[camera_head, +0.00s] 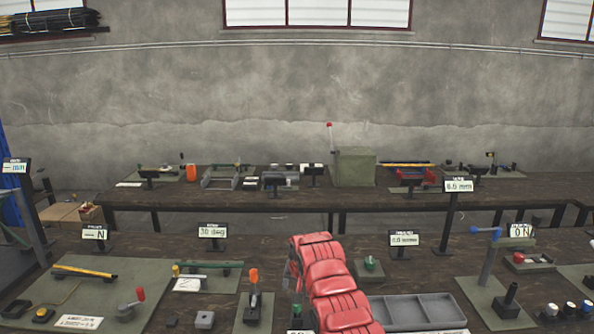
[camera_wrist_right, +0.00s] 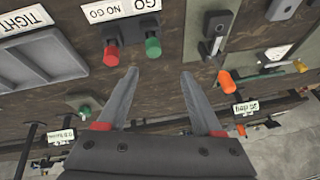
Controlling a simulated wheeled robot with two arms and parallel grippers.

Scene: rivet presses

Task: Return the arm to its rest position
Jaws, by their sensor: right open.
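My right arm (camera_head: 330,285), with red padded covers, reaches over the front bench in the head view; its gripper is mostly hidden behind it there. In the right wrist view my right gripper (camera_wrist_right: 160,75) is open, with two grey fingers apart and nothing between them. The fingers are over the bench, near a red button (camera_wrist_right: 111,55) and a green button (camera_wrist_right: 152,46) with NO GO and GO labels. I cannot tell whether they touch anything. My left gripper is not in view.
The front bench holds a grey divided tray (camera_head: 418,312), a green-knobbed fixture (camera_head: 370,265), an orange-handled clamp (camera_head: 254,278), a red-handled fixture (camera_head: 139,296) and several small displays on stands. A second bench (camera_head: 230,203) stands behind, with a green box (camera_head: 355,167).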

